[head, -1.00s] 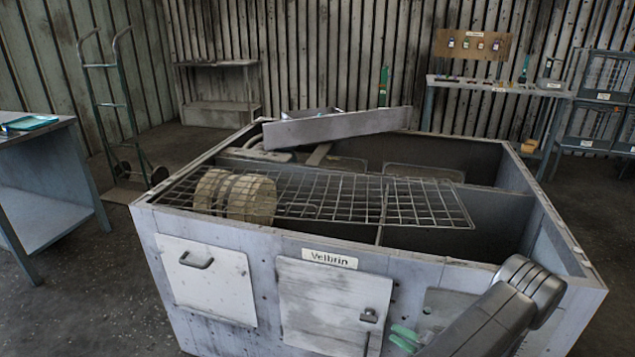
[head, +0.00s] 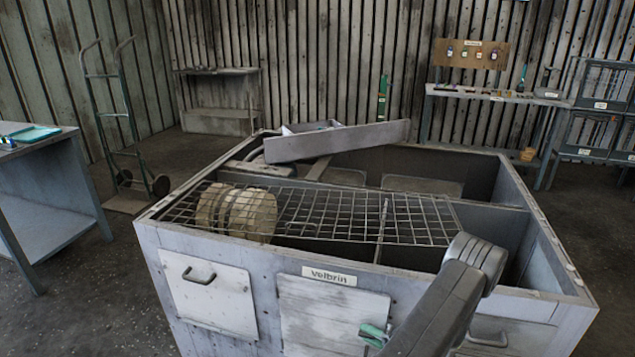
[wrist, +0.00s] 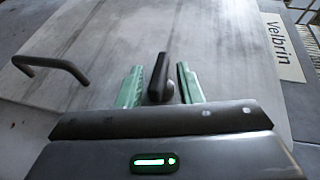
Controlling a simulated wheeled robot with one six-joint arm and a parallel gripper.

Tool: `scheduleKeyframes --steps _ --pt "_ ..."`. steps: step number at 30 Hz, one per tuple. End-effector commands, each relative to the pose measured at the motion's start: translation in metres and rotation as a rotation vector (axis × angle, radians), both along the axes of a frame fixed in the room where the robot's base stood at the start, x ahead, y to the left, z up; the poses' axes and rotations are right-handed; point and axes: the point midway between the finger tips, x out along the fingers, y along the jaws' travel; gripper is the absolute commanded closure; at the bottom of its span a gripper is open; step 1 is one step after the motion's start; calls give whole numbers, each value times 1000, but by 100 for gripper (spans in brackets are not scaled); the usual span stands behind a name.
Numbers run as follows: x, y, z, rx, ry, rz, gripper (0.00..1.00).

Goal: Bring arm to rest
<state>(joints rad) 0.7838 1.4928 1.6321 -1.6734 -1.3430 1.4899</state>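My gripper (head: 375,335) has green fingers and is at the front of the grey blower housing (head: 250,250), by its middle door (head: 325,305). In the wrist view its two fingers (wrist: 160,72) stand apart. A dark latch (wrist: 157,80) shows between them, with narrow gaps on either side; I cannot tell whether it is touched. My arm crosses the lower right of the head view and hides part of the housing front.
A grey plank (head: 340,140) lies across the back edge. A dark bar handle (wrist: 50,62) juts from the door. A bench (head: 40,140) stands at left.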

Motion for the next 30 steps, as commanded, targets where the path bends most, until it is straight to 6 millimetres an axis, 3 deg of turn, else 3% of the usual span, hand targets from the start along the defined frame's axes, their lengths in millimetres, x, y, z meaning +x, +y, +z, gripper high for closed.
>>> scheduleKeyframes --steps 1,18,30 --pt "0 1 7 -26 9 2 67" --pt "1 2 6 -358 103 2 67" --pt "0 2 3 -401 116 2 67"
